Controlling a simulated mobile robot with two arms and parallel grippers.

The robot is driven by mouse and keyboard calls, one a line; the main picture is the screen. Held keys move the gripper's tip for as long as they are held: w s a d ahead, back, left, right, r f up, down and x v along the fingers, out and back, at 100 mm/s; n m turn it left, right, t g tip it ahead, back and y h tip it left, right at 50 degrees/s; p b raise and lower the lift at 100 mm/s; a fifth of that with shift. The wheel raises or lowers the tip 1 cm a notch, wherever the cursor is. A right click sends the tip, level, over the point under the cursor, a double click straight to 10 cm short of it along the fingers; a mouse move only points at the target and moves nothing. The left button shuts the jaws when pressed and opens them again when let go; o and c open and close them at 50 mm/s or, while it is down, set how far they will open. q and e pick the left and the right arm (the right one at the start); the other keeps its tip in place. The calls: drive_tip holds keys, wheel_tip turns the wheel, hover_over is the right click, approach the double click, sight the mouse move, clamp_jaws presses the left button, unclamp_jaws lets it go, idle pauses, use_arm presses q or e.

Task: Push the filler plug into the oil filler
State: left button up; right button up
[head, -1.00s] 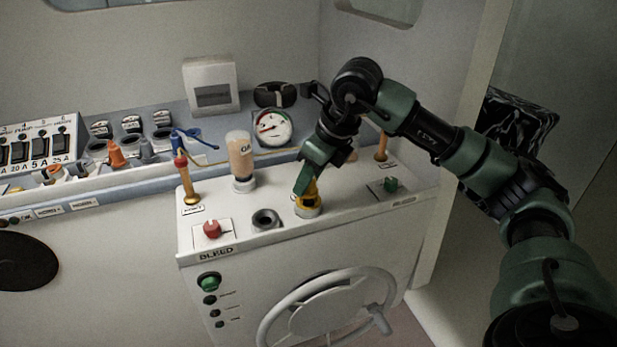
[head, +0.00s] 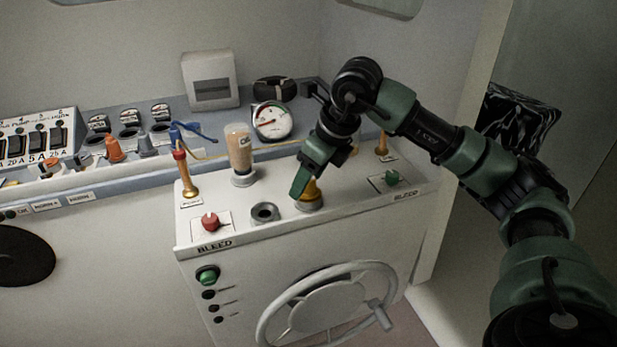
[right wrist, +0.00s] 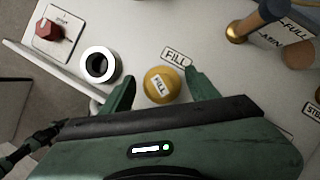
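The yellow filler plug (head: 312,197), marked FILL on top, sits upright in a grey collar on the white console top. It also shows in the right wrist view (right wrist: 161,85), beside a FILL label (right wrist: 175,57). My right gripper (right wrist: 160,79) is open, with one finger on each side of the plug and a visible gap to it. In the head view a green finger hides part of the plug. How deep the plug sits in the collar is hard to tell. My left gripper is not in view.
An empty grey ring (head: 265,212) lies left of the plug, with a red knob (head: 210,221) beyond it. A clear cylinder (head: 239,155) and a brass-footed dipstick (head: 185,175) stand behind. A green knob (head: 392,178) is to the right. A handwheel (head: 325,308) is on the front.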

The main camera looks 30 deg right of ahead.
drive_tip(key=b+v, duration=0.1)
drive_tip(key=v, duration=0.6)
drive_tip(key=shift+s+r+b, duration=0.2)
drive_tip(key=shift+r+b, duration=0.1)
drive_tip(key=shift+r, duration=0.05)
idle(0.5)
